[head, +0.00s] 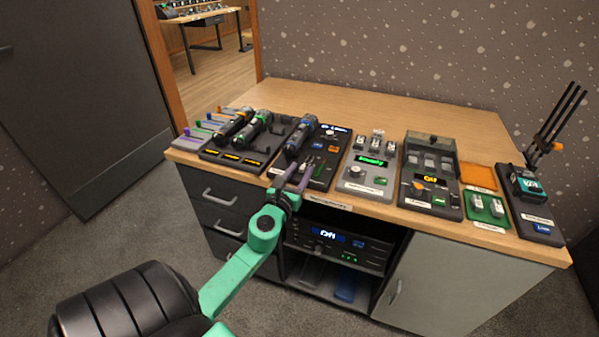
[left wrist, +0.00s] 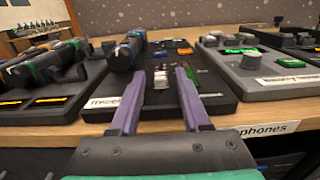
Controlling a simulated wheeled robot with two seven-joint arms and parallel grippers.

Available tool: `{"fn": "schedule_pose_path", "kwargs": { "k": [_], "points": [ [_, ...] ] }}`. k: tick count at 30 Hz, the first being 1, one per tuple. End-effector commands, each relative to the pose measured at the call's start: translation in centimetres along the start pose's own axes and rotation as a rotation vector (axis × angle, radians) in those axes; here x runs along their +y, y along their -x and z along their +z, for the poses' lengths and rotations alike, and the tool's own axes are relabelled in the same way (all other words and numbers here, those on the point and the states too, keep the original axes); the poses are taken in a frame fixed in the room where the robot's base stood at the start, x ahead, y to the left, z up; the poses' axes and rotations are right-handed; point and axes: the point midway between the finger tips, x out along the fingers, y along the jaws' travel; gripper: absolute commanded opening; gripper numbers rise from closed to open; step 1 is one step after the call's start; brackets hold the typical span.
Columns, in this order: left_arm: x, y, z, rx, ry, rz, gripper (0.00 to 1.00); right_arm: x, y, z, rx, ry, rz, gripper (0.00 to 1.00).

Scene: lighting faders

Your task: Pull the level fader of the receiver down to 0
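The receiver (head: 318,148) is a dark panel on the counter with a handheld microphone (head: 301,136) lying at its left side. The panel also shows in the left wrist view (left wrist: 215,92), with a partly hidden label at its front edge. A small pale fader knob (left wrist: 161,79) sits on it beside a row of green and red marks. My left gripper (head: 300,164) is over the front of the receiver. Its purple fingers are open, and the knob appears between their tips in the left wrist view (left wrist: 160,73). I cannot tell whether they touch it. My right gripper is not in view.
Left of the receiver are a charger panel with microphones (head: 252,125) and a panel with coloured faders (head: 198,133). To the right stand a panel with a green display (head: 371,162) and more devices. The counter's back strip (head: 400,106) is clear.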

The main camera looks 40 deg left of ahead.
Motion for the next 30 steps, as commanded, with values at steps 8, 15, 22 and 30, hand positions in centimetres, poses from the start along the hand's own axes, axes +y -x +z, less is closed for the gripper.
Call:
{"fn": "schedule_pose_path", "kwargs": {
  "k": [8,15,22,30],
  "points": [
    [0.0,0.2,0.0,-0.001,0.0,0.0,0.46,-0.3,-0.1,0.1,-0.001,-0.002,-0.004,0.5],
    [0.0,3.7,-0.3,0.002,0.0,0.0,0.46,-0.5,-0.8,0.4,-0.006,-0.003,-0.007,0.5],
    [0.0,9.5,-0.7,0.003,-0.001,0.001,0.46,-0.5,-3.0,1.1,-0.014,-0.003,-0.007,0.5],
    [0.1,14.0,-0.4,0.0,0.0,0.001,0.46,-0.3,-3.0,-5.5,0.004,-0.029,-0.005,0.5]
  ]
}}
